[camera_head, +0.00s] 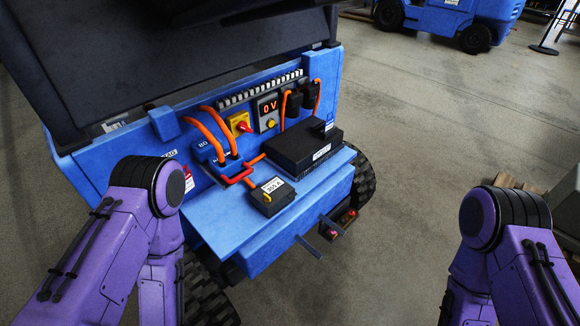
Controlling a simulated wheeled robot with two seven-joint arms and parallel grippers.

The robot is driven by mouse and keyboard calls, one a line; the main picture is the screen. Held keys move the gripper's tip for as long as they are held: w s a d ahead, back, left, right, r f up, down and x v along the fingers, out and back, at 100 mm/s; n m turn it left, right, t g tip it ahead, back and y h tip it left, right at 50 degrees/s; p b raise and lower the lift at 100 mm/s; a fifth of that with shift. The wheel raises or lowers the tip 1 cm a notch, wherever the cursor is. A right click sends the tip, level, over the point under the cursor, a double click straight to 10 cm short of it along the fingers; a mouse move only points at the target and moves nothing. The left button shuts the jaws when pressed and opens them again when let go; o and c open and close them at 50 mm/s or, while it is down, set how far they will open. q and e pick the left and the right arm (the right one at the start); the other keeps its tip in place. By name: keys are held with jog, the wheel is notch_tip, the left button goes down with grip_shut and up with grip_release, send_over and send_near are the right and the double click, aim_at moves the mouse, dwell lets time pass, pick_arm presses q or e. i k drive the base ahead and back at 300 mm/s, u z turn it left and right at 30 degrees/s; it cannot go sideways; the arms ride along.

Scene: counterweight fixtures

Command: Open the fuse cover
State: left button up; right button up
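A small dark grey box (280,200) with a white label and a small orange-yellow tab sits on the blue shelf (215,215) of the vehicle. It looks like the fuse cover, and its top looks closed. The label is too small to read surely. Red-orange cable pieces run from its back left side to a blue connector block (206,150). My two purple arms show at the lower left and lower right, well apart from the box. Neither gripper shows in this view.
A larger black box (300,142) stands behind the small box. A panel behind has a "0 V" display (267,106), a red-and-yellow switch (240,123) and orange cables. A raised dark lid (170,60) hangs above. Grey bars (308,246) protrude below the shelf front. Open floor lies right.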

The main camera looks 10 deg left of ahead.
aim_at(280, 192)
jog(key=z, duration=0.55)
jog(key=k, duration=1.3)
jog(key=z, duration=0.9)
jog(key=i, duration=1.35)
jog(key=u, duration=0.95)
